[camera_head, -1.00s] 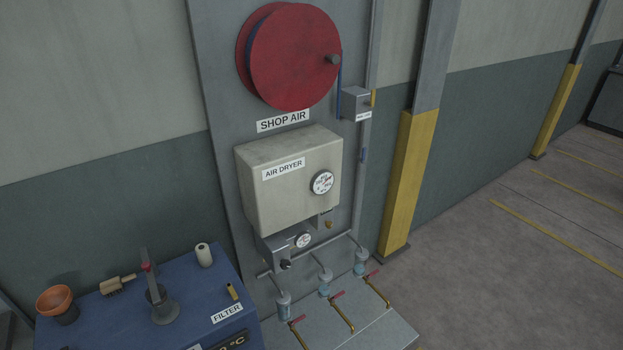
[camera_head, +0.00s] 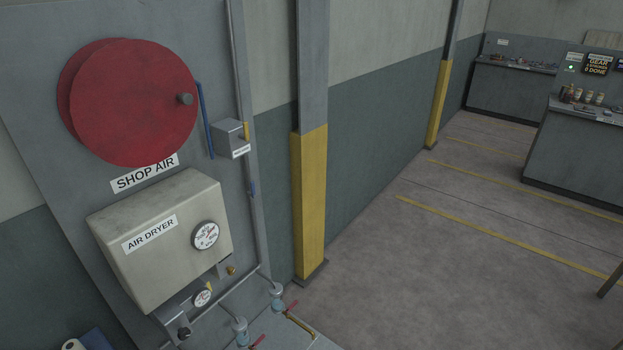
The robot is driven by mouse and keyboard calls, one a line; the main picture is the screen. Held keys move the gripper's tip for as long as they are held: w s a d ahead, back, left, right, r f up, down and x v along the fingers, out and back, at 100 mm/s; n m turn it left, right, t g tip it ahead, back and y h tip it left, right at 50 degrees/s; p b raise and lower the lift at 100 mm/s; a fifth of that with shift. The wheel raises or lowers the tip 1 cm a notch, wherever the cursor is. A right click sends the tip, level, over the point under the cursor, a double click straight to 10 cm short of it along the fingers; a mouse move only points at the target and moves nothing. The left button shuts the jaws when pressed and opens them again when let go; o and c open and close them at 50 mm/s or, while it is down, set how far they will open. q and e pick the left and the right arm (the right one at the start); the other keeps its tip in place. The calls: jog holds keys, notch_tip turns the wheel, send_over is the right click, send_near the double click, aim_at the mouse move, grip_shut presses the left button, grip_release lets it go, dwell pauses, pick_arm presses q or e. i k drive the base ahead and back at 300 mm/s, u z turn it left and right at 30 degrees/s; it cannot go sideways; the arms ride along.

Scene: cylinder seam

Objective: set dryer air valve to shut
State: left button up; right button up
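The beige air dryer box (camera_head: 165,240) is fixed to the grey panel at the left and carries a white "AIR DRYER" label. A round gauge (camera_head: 205,235) is on its front right. Below it are a smaller gauge (camera_head: 202,298), a dark knob (camera_head: 184,332) and a small brass fitting (camera_head: 231,270). Neither gripper is in view.
A red hose reel (camera_head: 135,103) hangs above the "SHOP AIR" label. A small grey box (camera_head: 231,139) is beside it. A yellow-based column (camera_head: 312,205) stands right of the panel. Open floor (camera_head: 440,270) lies to the right, with grey benches (camera_head: 575,150) behind.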

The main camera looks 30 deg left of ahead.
aim_at(252, 193)
jog(key=z, duration=0.1)
jog(key=i, duration=1.4)
jog(key=u, duration=0.75)
